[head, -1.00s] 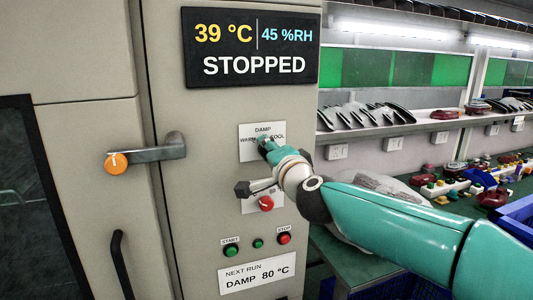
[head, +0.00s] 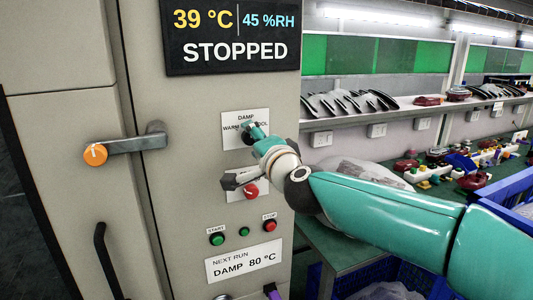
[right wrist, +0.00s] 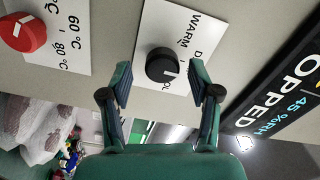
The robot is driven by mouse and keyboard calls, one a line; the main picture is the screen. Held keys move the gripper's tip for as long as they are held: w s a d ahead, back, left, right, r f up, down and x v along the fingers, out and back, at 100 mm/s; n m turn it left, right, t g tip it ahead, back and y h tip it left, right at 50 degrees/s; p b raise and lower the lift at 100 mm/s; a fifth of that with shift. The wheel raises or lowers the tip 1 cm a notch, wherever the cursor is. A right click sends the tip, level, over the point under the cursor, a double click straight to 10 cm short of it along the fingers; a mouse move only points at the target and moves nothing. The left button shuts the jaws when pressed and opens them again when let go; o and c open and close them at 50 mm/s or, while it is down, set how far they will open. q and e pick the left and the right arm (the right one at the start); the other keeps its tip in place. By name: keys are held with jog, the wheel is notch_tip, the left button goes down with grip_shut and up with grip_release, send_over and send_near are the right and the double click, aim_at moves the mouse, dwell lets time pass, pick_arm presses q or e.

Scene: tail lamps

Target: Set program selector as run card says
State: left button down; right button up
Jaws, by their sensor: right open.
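The program selector is a black round knob (right wrist: 163,66) on a white plate marked WARM, DAMP and COOL; it has a white mark, whose exact setting I cannot tell. In the head view my gripper mostly hides the knob on its plate (head: 231,118). My right gripper (right wrist: 160,88) is open, its two fingers apart on either side of the knob's near edge; I cannot tell whether they touch it. It also shows in the head view (head: 250,129). The run card (head: 243,262) reads NEXT RUN, DAMP 80 °C. My left gripper is not in view.
A red knob (head: 251,191) with 60 and 80 °C marks sits below the selector, near my right gripper. Below are green and red buttons (head: 269,226). The display (head: 233,38) reads STOPPED. An orange-ended door handle (head: 125,145) juts out at left. A bench with lamps is at right.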

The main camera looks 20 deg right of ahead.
jog(key=s, duration=1)
jog(key=shift+s+d, duration=0.2)
jog(key=shift+s, duration=0.15)
